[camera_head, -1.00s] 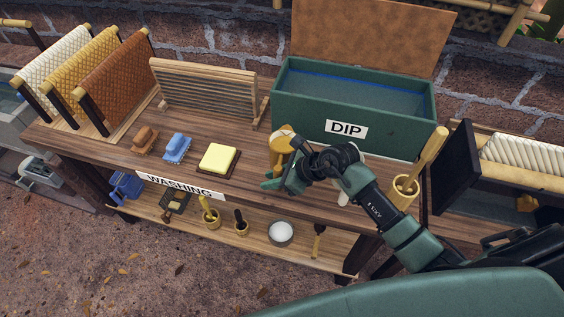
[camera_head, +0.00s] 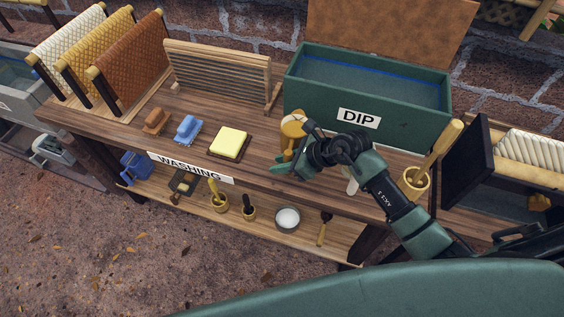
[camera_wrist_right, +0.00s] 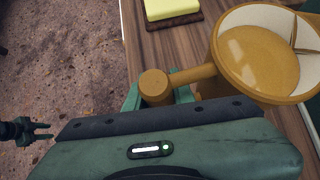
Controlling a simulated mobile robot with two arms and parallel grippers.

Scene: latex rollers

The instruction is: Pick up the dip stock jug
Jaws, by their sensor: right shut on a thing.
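The dip stock jug (camera_head: 293,126) is ochre yellow and stands upright on the wooden bench in front of the green DIP tank (camera_head: 318,116). In the right wrist view, the jug (camera_wrist_right: 262,65) has a wide round mouth, a pale inner wall and ochre contents. Its handle (camera_wrist_right: 155,84) points toward my right gripper (camera_wrist_right: 158,97), which is shut on it. In the head view, my right gripper (camera_head: 292,160) is beside the jug, its fingers partly hidden. My left gripper (camera_wrist_right: 38,131) shows small at the left of the wrist view, with its two fingers apart and empty.
A yellow sponge (camera_head: 229,142), a blue brush (camera_head: 188,129) and a brown brush (camera_head: 156,120) lie left of the jug. The wooden rack (camera_head: 220,80) is behind. Several tools lie on the lower shelf.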

